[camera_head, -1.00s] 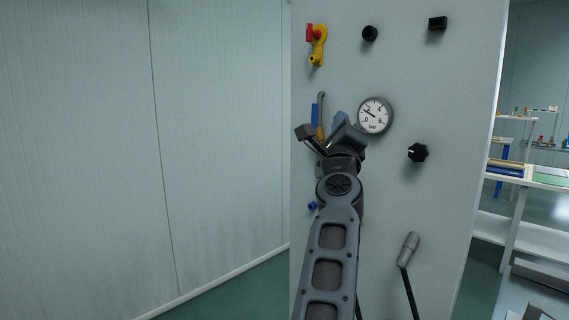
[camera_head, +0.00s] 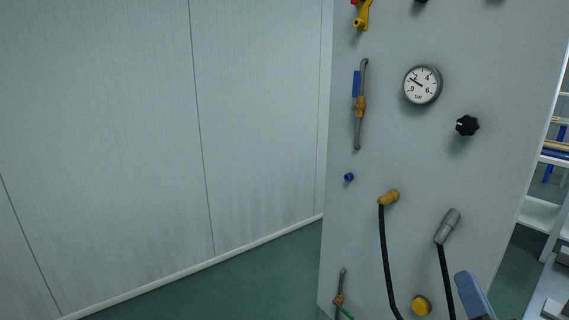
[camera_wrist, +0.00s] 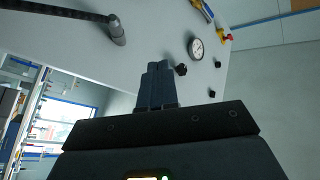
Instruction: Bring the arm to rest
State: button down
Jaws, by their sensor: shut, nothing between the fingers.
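My gripper (camera_wrist: 155,85) shows in the wrist view with its two fingers together, shut and empty. The panel (camera_head: 440,150) stands beyond it, tilted in that view, with no visible contact. In the head view the gripper fingers are not seen; a blue-grey piece (camera_head: 473,297), likely part of my arm, shows at the bottom right in front of the panel.
Shelves (camera_head: 548,205) stand at right. The floor at left is clear.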

jog(key=s+a+f+n+g+y, duration=0.1)
jog(key=s+f+n+g, duration=0.2)
jog(key=s, duration=0.7)
jog(key=s+a+f+n, duration=0.1)
jog(key=s+f+n, duration=0.3)
jog(key=s, duration=0.7)
jog(key=s+a+g, duration=0.1)
jog(key=s+a, duration=0.1)
jog(key=s, duration=0.6)
jog(key=s+a+n+g, duration=0.1)
jog(key=s+a+g, duration=0.1)
jog(key=s, duration=0.6)
jog(key=shift+s+a+r+g, duration=0.3)
jog(key=shift+s+a+r, duration=0.05)
jog(key=shift+a, duration=0.5)
